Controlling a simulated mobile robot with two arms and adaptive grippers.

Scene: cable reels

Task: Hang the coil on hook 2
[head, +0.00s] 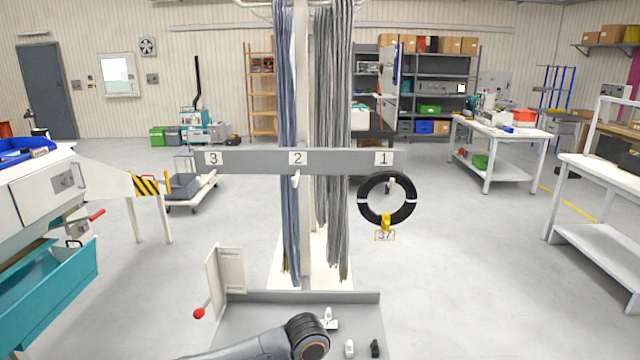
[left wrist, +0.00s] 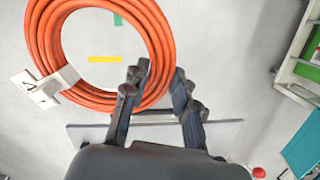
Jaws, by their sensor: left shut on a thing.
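An orange cable coil (left wrist: 153,45) with a white tag (left wrist: 45,86) shows at the upper left of the left wrist view. My left gripper (left wrist: 160,92) is shut on the lower right part of its ring. Neither the coil nor the gripper shows in the head view; only part of my left arm is at its bottom. A grey rail (head: 340,161) carries signs 3, 2 and 1 from left to right. Hook 2 (head: 295,181) is a pale peg below sign 2, with no coil on it. A black coil (head: 368,210) with tag 37 hangs on hook 1 (head: 391,187).
Blue-grey cable strands (head: 287,225) and grey strands (head: 335,100) hang at the rail. Below is a grey tray (head: 360,311) with small white and black parts. A red-knobbed lever (head: 199,313) stands at its left.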

